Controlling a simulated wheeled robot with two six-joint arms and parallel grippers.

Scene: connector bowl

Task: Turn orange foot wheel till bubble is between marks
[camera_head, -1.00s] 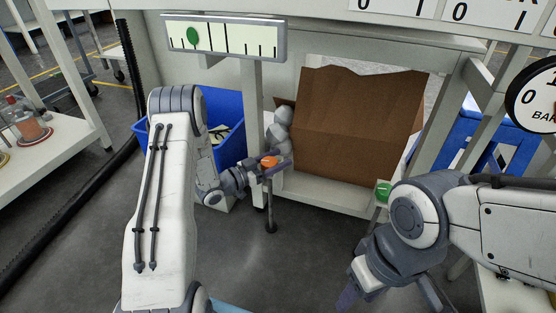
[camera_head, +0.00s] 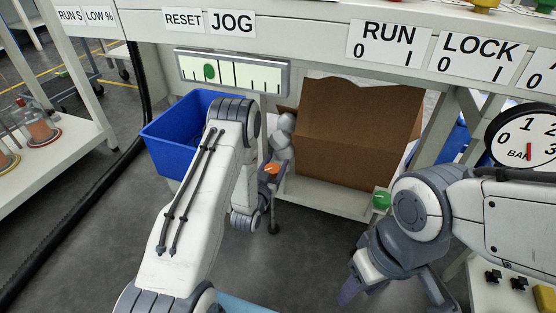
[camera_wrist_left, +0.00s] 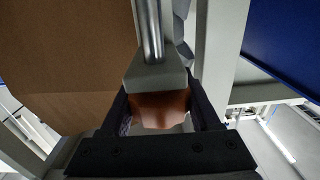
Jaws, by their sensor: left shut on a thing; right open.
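The orange foot wheel (camera_head: 271,169) sits on a leg of the bench, and my left gripper (camera_head: 267,178) is shut on it. In the left wrist view the wheel (camera_wrist_left: 160,110) is between the two dark fingers, under a grey block and a metal rod. The level gauge (camera_head: 232,72) hangs under the bench top. Its green bubble (camera_head: 209,71) lies left of the two long marks, close to the left one. My right gripper (camera_head: 393,292) is open and empty at the lower right, apart from everything.
A green foot wheel (camera_head: 381,201) is on the right leg, near my right arm. A brown cardboard box (camera_head: 355,130) stands on the low shelf. A blue bin (camera_head: 175,140) is left of my left arm. A round gauge (camera_head: 525,140) is at the right.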

